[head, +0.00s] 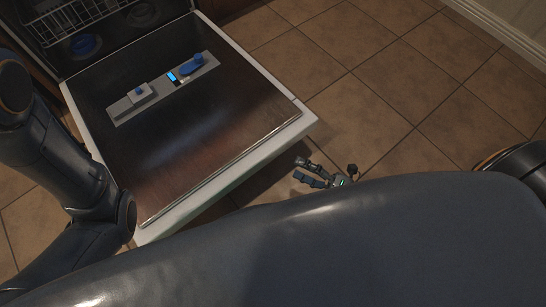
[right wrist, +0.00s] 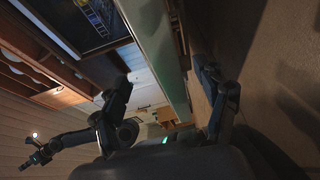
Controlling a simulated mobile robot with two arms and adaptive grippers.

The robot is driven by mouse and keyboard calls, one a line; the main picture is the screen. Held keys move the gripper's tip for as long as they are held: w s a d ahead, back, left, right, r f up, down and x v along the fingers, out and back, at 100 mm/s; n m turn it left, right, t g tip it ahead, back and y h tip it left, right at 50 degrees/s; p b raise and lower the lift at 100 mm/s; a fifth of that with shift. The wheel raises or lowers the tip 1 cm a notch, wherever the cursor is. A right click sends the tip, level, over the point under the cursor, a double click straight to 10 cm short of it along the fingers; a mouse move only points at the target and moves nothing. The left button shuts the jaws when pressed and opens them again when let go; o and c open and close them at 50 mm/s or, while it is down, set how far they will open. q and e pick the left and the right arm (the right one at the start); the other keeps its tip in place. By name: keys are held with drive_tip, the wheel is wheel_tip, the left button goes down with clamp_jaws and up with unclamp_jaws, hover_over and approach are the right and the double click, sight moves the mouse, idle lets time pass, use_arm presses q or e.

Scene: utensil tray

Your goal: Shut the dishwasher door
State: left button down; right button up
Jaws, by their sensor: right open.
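The dishwasher door (head: 220,130) hangs wide open, its dark inner panel facing up and its pale rim around it. The panel carries a grey dispenser strip with blue parts. My right gripper (head: 299,168) is open and empty, low beside the door's near right edge, with a small gap showing in the head view. In the right wrist view the door's pale edge (right wrist: 155,45) runs between the spread fingers of the right gripper (right wrist: 164,72); contact cannot be told. My left arm is left of the door; its gripper is not seen.
The lower rack (head: 70,18) and blue items show inside the dishwasher at the top left. Tiled floor (head: 390,80) is clear to the right of the door, up to a pale baseboard. My own body covers the near part of the head view.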

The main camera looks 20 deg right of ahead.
sight(273, 156)
drive_tip(key=b+x, duration=0.3)
drive_tip(key=x, duration=0.6)
drive_tip(key=shift+a, duration=0.1)
clamp_jaws()
